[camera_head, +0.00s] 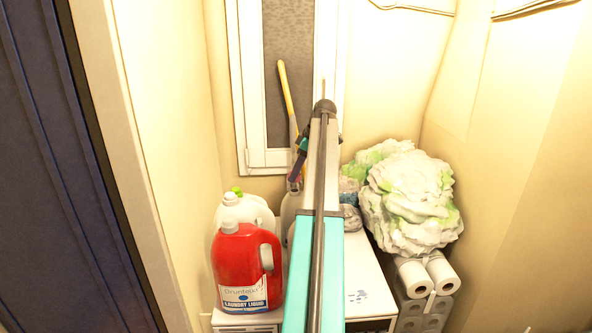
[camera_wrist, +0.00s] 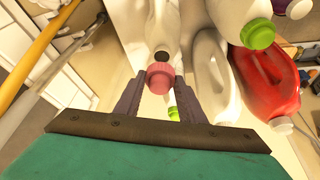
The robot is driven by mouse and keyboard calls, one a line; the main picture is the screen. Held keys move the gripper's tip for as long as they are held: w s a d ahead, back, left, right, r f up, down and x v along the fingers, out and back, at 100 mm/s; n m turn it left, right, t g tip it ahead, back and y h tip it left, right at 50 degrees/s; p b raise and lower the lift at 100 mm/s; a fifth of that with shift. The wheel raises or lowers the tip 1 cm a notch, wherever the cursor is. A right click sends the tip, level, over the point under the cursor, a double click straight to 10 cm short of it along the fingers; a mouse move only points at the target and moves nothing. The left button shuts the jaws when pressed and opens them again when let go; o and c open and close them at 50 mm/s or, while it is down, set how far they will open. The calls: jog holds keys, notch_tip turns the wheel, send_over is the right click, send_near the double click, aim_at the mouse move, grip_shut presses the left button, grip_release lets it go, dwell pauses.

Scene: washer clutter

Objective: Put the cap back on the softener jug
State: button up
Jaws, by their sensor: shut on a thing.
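My gripper (camera_wrist: 160,80) is shut on a pink cap (camera_wrist: 160,77), held between its two dark purple fingertips in the wrist view. Just beyond the cap is a pale bottle with a dark open mouth, which looks like the softener jug (camera_wrist: 162,22). The cap appears close to the mouth and slightly below it in the picture; I cannot tell whether they touch. In the head view my arm covers much of the area, and the cap is not clearly visible. My gripper (camera_head: 298,165) shows there only in part, left of the arm.
A red laundry liquid jug (camera_head: 240,264) and a white jug with a green cap (camera_head: 236,205) stand left of my arm. A yellow-handled tool (camera_head: 287,95) leans by the window. A crumpled white-green bundle (camera_head: 410,200) and paper rolls (camera_head: 428,274) are at right.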

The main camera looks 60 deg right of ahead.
aim_at(299, 180)
jog(key=shift+f+b, duration=0.6)
jog(key=shift+f, duration=1.1)
jog(key=shift+f+b, duration=0.45)
jog(key=shift+f, duration=0.55)
dwell(2.2)
jog(key=shift+o, duration=0.9)
jog(key=shift+c, duration=0.8)
jog(key=shift+s, duration=0.1)
